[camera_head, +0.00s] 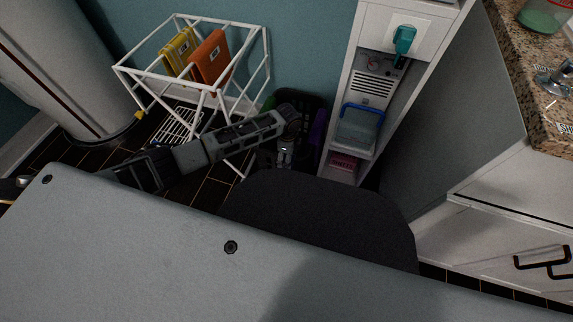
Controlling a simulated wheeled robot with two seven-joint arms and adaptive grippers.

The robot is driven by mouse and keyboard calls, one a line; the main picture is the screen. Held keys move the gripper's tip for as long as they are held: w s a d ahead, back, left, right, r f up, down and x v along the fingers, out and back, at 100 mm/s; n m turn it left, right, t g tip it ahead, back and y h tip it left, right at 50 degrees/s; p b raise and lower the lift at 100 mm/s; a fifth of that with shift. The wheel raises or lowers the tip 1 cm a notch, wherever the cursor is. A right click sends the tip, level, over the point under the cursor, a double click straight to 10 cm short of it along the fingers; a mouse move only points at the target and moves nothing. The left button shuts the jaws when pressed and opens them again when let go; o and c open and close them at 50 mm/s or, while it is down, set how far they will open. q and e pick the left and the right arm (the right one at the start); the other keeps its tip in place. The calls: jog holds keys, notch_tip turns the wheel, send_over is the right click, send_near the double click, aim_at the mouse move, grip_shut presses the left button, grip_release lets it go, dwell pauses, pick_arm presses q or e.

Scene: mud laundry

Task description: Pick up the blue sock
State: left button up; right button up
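I cannot make out a blue sock in the head view. My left arm comes in from the left, and its wrist end, where the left gripper (285,155) hangs, is over a dark basket or bin (312,108) on the floor. The gripper's fingers are too small and dark to tell whether they are open or shut. Dark purple and green patches show at the basket's rim; its inside is mostly hidden. My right gripper is not in view.
A white wire rack (222,92) with yellow (178,52) and orange (211,58) cloths stands behind my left arm. A narrow white shelf unit (340,100) holds a blue-handled container (358,128). A granite counter (535,85) is at right; a white cylinder (60,70) stands at left.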

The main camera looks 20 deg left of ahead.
pick_arm(q)
jog(key=shift+f, duration=0.2)
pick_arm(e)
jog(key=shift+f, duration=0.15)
pick_arm(q)
jog(key=shift+s+a+f+b, duration=0.1)
jog(key=shift+s+f+b, duration=0.1)
jog(key=shift+f+b, duration=0.9)
jog(key=shift+s+f+b, duration=0.15)
jog(key=shift+f+b, duration=0.45)
jog(key=shift+f, duration=0.85)
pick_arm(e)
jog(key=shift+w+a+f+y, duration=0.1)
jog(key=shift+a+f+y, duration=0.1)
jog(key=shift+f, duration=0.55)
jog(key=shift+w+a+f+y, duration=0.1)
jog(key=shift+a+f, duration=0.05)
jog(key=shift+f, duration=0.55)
pick_arm(q)
jog(key=c, duration=1)
jog(key=shift+r, duration=0.15)
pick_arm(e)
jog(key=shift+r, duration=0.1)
